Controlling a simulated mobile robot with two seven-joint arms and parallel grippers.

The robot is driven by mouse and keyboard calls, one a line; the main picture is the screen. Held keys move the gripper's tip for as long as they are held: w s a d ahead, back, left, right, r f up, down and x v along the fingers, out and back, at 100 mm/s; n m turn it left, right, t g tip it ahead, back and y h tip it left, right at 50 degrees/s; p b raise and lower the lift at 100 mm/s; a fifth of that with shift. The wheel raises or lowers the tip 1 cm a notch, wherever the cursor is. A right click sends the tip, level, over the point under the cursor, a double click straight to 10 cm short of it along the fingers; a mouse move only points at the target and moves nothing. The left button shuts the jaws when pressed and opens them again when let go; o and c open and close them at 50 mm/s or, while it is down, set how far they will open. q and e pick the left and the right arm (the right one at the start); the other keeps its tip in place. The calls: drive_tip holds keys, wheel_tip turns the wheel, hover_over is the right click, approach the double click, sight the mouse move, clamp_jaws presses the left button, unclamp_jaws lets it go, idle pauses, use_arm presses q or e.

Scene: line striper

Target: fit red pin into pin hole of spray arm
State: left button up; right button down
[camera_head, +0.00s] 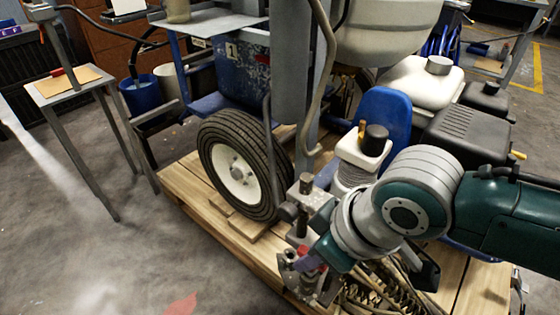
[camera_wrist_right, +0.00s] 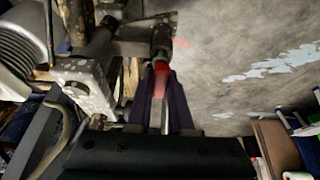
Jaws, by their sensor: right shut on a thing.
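My right gripper (camera_head: 312,262) is low beside the machine's front, at the pallet edge. In the right wrist view its two dark fingers (camera_wrist_right: 162,85) are shut on the red pin (camera_wrist_right: 161,68). The pin's red part shows between the fingertips, with a dark metal piece just beyond it. A worn, speckled metal bracket, seemingly part of the spray arm (camera_wrist_right: 85,75), is left of the fingers; it also shows in the head view (camera_head: 314,197). I cannot tell whether the pin is in a hole; the pin hole is not clearly visible. My left gripper is not in view.
The line striper's wheel (camera_head: 240,165) stands on a wooden pallet (camera_head: 200,185). Hoses and coiled springs (camera_head: 385,290) lie close right of the gripper. A small table (camera_head: 70,82) with a red item stands at left. Grey floor at front left is mostly clear.

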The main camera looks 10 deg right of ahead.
drive_tip(key=shift+f+b, duration=0.45)
drive_tip(key=shift+f, duration=0.15)
idle(0.3)
drive_tip(key=shift+c, duration=2.1)
unclamp_jaws()
drive_tip(key=p+v, duration=0.7)
drive_tip(key=p, duration=0.1)
drive_tip(key=shift+p, duration=0.4)
